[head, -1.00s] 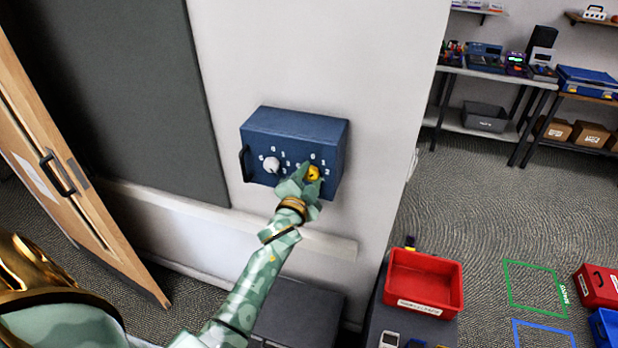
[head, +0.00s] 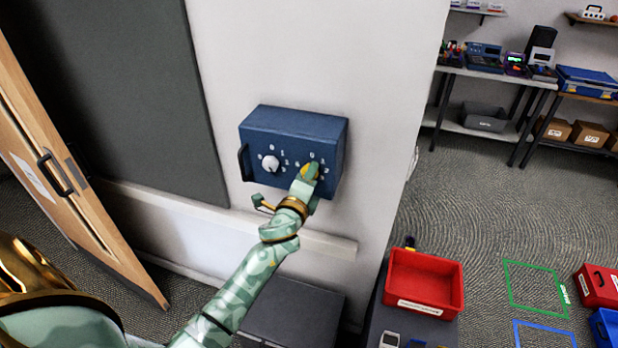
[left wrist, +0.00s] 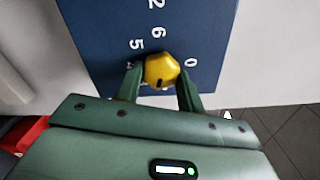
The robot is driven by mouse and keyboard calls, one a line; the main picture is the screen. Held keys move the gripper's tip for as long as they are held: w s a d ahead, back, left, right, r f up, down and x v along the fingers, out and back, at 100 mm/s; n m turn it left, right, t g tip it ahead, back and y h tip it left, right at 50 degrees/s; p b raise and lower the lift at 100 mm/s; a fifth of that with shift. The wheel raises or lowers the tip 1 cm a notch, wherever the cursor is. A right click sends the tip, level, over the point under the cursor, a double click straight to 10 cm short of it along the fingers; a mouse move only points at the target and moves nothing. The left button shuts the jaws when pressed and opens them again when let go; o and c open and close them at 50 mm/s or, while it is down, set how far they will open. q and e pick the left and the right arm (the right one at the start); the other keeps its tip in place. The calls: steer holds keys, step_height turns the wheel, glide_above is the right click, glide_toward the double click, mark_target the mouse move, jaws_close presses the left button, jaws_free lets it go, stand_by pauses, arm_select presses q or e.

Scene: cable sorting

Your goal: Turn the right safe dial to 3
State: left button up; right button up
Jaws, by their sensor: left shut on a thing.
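A blue safe (head: 262,133) is mounted on the white wall, with a black handle at its left side. The white left dial (head: 270,164) is free and has numbers around it. The yellow right dial (head: 306,175) is mostly hidden behind my left gripper (head: 309,171) in the head view. In the left wrist view the yellow dial (left wrist: 161,70) sits between the two green fingers of my left gripper (left wrist: 160,82), which is shut on it. The numbers 2, 6, 5 and 0 show around it there; others are hidden. My right gripper is not in view.
A red bin (head: 424,283) stands on a dark surface at lower right. A wooden door (head: 75,190) is at the left. A dark box (head: 292,310) lies below the safe. Shelves with devices (head: 490,70) are at the far right. The wall around the safe is clear.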

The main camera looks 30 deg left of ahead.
arm_select(q)
steer(key=m, duration=0.5)
steer(key=shift+a, duration=0.1)
steer(key=shift+m, duration=0.3)
stand_by(0.4)
steer(key=o, duration=1)
steer(key=shift+f, duration=0.1)
steer(key=b+v, duration=0.1)
steer(key=v, duration=1.5)
steer(key=shift+s, duration=0.15)
